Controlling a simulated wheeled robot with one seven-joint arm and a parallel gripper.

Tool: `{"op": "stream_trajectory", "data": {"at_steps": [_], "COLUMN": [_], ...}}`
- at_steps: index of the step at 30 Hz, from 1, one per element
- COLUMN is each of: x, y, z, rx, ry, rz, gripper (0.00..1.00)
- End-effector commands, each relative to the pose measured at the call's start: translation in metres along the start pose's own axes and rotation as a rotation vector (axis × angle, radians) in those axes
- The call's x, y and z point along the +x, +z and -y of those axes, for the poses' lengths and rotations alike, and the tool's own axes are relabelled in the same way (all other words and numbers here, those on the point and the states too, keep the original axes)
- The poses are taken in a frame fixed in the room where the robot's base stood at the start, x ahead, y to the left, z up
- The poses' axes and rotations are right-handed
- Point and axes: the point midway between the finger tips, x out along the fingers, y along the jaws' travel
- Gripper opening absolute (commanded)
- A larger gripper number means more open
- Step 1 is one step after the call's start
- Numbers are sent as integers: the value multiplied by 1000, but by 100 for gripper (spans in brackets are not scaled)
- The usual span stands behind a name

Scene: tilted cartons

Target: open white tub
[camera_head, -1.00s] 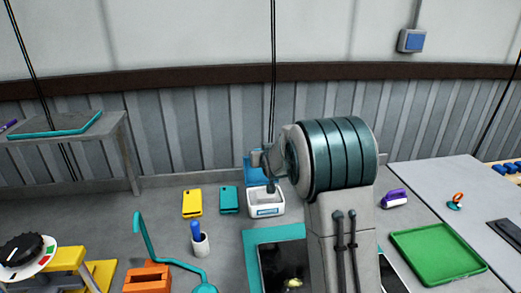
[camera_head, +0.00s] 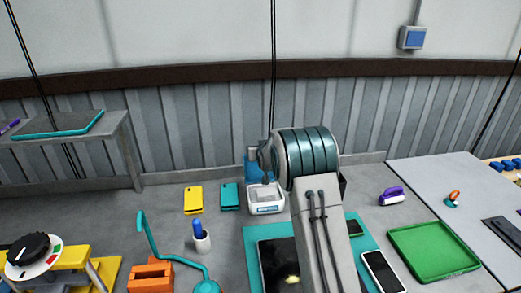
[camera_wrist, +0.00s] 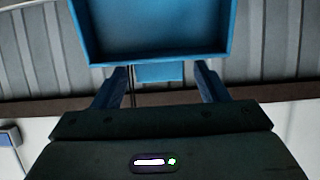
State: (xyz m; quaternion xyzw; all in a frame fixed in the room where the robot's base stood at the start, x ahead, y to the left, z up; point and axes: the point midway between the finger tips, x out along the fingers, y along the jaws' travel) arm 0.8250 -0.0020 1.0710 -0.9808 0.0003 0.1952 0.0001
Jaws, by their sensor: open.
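The white tub (camera_head: 266,208) stands on the grey bench, left of my arm in the head view. It has a label on its front and a grey-looking top; I cannot tell whether a lid covers it. The tub is not visible in the wrist view.
A yellow case (camera_head: 193,199) and a teal case (camera_head: 230,196) lie left of the tub. A teal mat (camera_head: 255,236) with dark devices lies in front. A cup (camera_head: 202,243) stands front left, and a green tray (camera_head: 432,250) lies right. The wall is close behind.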

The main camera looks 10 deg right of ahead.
Motion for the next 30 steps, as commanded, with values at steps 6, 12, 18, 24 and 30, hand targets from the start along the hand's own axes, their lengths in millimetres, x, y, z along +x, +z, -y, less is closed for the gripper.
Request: {"op": "stream_trajectory", "data": {"at_steps": [6,12,18,24,30], "x": [0,0,-2,-8,-14], "y": [0,1,5,6,7], "z": [0,0,1,1,1], "rx": [0,0,-1,-1,-1], "ry": [0,0,-1,-2,-2], "rz": [0,-2,-33,-81,-128], "gripper": [34,4,4,4,4]}}
